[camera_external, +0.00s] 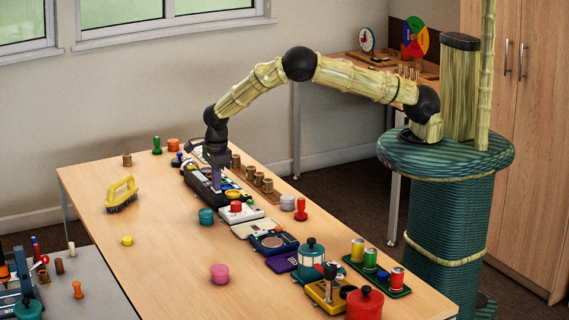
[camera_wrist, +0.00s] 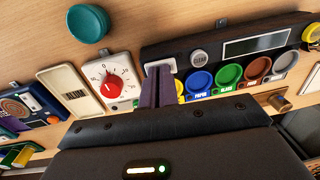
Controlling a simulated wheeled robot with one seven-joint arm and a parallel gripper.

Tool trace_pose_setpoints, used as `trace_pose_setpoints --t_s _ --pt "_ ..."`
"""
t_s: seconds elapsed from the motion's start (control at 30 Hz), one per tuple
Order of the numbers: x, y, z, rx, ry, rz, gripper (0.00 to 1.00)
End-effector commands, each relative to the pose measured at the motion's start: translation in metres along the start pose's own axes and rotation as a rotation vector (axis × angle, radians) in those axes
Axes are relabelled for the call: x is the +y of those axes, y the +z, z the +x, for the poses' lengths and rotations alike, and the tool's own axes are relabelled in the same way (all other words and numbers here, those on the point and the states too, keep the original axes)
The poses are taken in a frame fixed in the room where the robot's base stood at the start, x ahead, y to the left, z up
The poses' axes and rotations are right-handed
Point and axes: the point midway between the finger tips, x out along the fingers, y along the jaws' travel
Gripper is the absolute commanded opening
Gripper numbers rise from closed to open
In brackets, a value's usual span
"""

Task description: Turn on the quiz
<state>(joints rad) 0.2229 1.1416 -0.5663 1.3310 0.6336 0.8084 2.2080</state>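The quiz is a dark console with a row of coloured round buttons; it shows in the wrist view (camera_wrist: 155,49) and on the table in the external view (camera_external: 200,184). Its display window (camera_wrist: 257,43) looks blank grey. A grey round button (camera_wrist: 199,58) sits above the coloured ones. A pale square plate (camera_wrist: 153,67) lies at the console's left end. My gripper (camera_wrist: 158,72) has its purple fingers together, with nothing seen between them. The fingertips cover part of the pale plate; I cannot tell whether they touch it. My gripper points down in the external view (camera_external: 217,186).
A white timer with a red dial (camera_wrist: 112,85) and a cream box (camera_wrist: 70,93) stand left of the console. A teal round piece (camera_wrist: 88,23) lies beyond the timer. Brown cylinders (camera_external: 257,179) line the console's right side. The table's left middle is mostly clear.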

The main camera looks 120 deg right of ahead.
Motion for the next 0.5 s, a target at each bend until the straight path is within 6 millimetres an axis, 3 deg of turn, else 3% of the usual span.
trace_pose_setpoints --t_s 0.5 --pt "0.0053 0.0001 -0.0046 0.002 0.005 -0.002 0.00"
